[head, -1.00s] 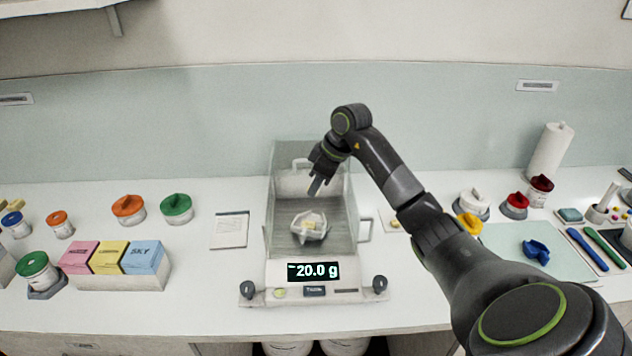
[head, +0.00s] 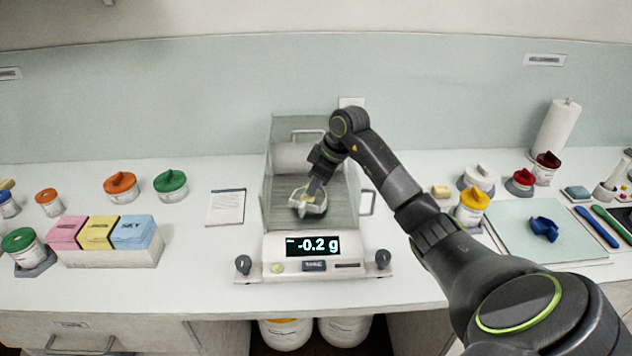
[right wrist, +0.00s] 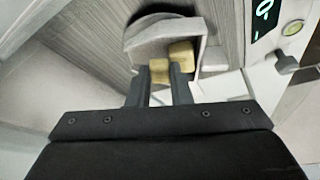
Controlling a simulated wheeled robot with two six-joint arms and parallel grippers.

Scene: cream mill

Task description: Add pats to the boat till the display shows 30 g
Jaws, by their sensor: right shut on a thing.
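The pale boat (head: 313,209) is inside the clear-walled balance in the head view. The display (head: 313,246) reads -0.2 g. In the right wrist view the boat (right wrist: 213,60) lies below my fingers, with a dark disc partly showing behind it. My right gripper (head: 312,192) reaches down into the boat. In the right wrist view its fingertips (right wrist: 160,77) are shut on a yellow pat (right wrist: 159,68). Another pat (right wrist: 181,52) lies in the boat just beside it. I cannot tell whether the boat rests fully on the pan. My left gripper is out of view.
The glass walls (head: 265,192) of the balance stand close around my right gripper. A yellow pat (head: 441,191) lies on the counter to the right, near lidded jars. A notepad (head: 226,207) and a box of coloured cards (head: 105,255) are on the left.

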